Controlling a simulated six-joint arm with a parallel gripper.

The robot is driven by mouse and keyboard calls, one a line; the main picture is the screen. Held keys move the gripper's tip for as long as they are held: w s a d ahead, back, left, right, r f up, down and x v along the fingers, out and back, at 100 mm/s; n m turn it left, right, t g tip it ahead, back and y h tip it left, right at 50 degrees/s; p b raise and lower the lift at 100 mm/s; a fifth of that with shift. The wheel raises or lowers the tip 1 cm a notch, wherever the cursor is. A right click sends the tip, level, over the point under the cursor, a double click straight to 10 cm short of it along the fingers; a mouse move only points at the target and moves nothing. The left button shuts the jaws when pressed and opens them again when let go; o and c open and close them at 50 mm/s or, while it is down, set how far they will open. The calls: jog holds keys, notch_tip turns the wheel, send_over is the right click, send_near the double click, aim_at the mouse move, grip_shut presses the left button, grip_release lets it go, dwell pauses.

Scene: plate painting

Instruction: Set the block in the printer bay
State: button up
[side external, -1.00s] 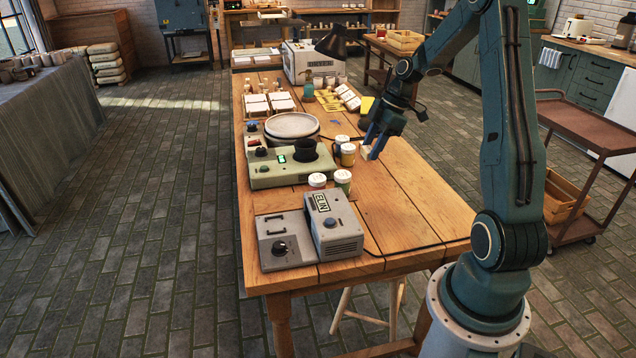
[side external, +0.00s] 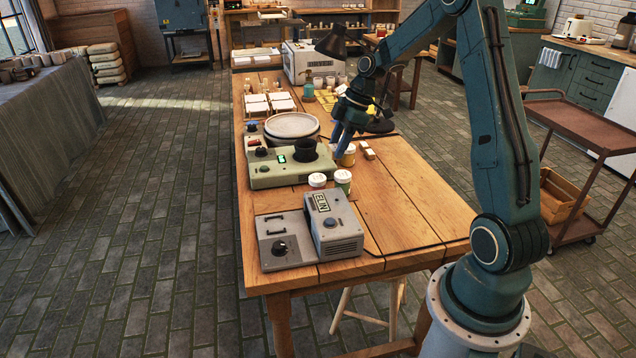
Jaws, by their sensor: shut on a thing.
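My gripper (side external: 341,149) has its blue fingers pointing down over the table, right of the green console and by the yellow-banded jar. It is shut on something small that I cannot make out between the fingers. Two small pale blocks (side external: 367,149) lie on the wood to the right of the gripper, apart from it. Two machines could be the printer: a grey lettered unit (side external: 335,232) at the near end and a white lettered box (side external: 313,62) at the far end. I cannot tell which has the bay.
The green console (side external: 290,174) with a dark cup and a round pale basin (side external: 292,126) stand along the left edge. White-lidded jars (side external: 343,178) stand right of the console. Flat white pieces (side external: 268,104) and a dark lamp (side external: 332,42) are farther back. The near right tabletop is clear.

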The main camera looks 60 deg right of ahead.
jog(key=r, duration=0.2)
send_over(275, 225)
jog(key=f, duration=1)
jog(key=s+f, duration=0.1)
jog(key=f, duration=0.5)
jog(key=shift+d, duration=0.35)
jog(key=shift+f, duration=2.15)
jog(key=shift+f, duration=0.45)
